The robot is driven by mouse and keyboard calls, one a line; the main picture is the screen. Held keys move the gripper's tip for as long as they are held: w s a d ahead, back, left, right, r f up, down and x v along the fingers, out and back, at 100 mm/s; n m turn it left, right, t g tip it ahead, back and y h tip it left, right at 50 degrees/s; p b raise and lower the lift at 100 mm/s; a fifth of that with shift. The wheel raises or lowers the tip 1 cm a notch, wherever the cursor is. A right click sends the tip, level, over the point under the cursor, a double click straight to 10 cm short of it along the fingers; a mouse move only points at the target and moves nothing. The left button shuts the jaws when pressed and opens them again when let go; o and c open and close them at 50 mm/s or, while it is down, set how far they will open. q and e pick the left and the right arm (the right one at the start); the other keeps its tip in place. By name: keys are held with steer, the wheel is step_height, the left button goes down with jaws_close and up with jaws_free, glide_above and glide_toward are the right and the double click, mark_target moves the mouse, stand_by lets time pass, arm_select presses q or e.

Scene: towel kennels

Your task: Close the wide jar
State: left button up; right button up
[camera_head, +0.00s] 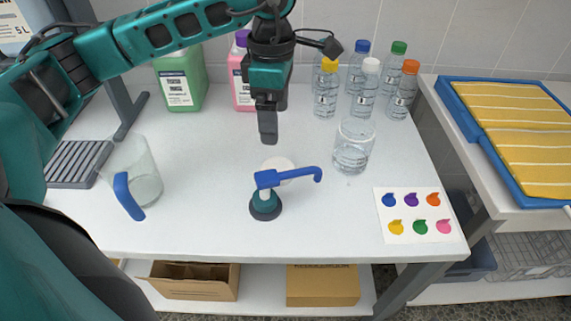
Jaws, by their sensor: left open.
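A wide clear glass vessel (352,155), which looks like the wide jar, stands upright on the right half of the white table. I see no lid on it. A flat white disc (279,166), which may be a lid, lies on the table left of it, partly hidden by a blue lever-shaped part. My left gripper (267,130) points down above the table, behind the disc and left of the jar. It is open and I see nothing held in it; the fingers overlap in this view. My right gripper is not in view.
A blue-armed pump with a teal base (265,205) stands in front of the disc. A clear jug (146,180) with a blue handle stands left. Several bottles (362,88) stand behind the jar. A card of coloured dots (419,214) lies front right. The table's middle left is clear.

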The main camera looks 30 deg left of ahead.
arm_select(q)
steer(key=shift+a+r, duration=0.1)
steer(key=shift+a, duration=0.05)
glide_above(279, 169)
steer(key=f, duration=0.4)
steer(key=f+b, duration=0.1)
steer(key=f, duration=0.2)
steer(key=shift+a, duration=0.35)
steer(key=shift+f, duration=0.4)
steer(key=shift+d+f+b, duration=0.15)
steer(key=shift+d+f, duration=0.05)
steer(key=shift+f, duration=1.1)
steer(key=shift+d+f+b, duration=0.15)
steer(key=shift+f, duration=1.15)
steer(key=shift+c, duration=0.4)
